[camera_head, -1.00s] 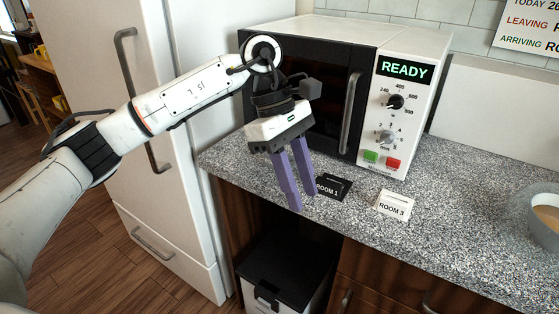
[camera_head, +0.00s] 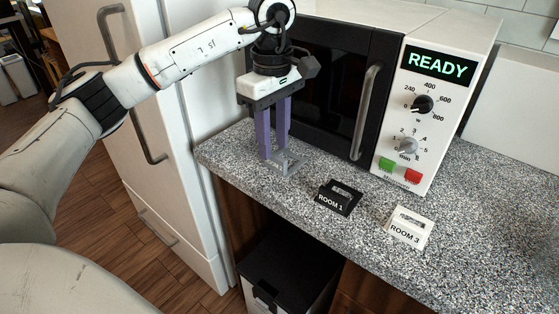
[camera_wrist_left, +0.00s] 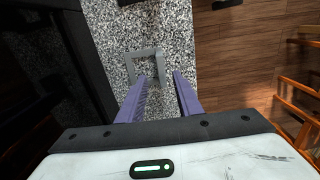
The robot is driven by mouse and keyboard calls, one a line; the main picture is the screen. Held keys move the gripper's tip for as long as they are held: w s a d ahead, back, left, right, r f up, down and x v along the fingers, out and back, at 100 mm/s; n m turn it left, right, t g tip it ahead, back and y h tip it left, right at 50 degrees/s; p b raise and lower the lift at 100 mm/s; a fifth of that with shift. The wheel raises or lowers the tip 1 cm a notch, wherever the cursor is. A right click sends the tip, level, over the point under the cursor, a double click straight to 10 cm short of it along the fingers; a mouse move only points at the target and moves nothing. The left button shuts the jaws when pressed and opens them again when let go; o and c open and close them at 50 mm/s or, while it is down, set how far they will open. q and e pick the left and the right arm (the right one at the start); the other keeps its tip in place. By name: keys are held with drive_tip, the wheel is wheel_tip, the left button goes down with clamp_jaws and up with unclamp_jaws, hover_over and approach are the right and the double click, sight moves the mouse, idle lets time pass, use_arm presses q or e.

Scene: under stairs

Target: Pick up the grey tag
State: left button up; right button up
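The grey tag (camera_head: 296,164) lies on the speckled counter in front of the microwave's left part. In the left wrist view the grey tag (camera_wrist_left: 142,52) looks like a squarish frame just beyond the fingertips. My left gripper (camera_head: 276,154) points down at it, with its purple fingers apart and nothing held between them. In the left wrist view the left gripper (camera_wrist_left: 160,77) has its left finger overlapping the tag's near side; I cannot tell whether they touch. My right gripper is not in view.
A black ROOM 1 tag (camera_head: 339,197) and a white ROOM 3 tag (camera_head: 408,228) lie to the right on the counter (camera_head: 470,228). The microwave (camera_head: 424,120) stands close behind my gripper. The fridge (camera_head: 140,130) is at the left; a dark-lidded bin (camera_head: 289,262) stands below the counter.

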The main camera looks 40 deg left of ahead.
use_arm(q)
drive_tip(key=shift+s+a+f, duration=0.1)
drive_tip(key=shift+s+f, duration=0.1)
drive_tip(key=shift+f, duration=1.75)
clamp_jaws()
wheel_tip(320, 180, up, 10)
drive_tip(key=shift+r, duration=0.1)
drive_tip(key=c, duration=0.7)
unclamp_jaws()
clamp_jaws()
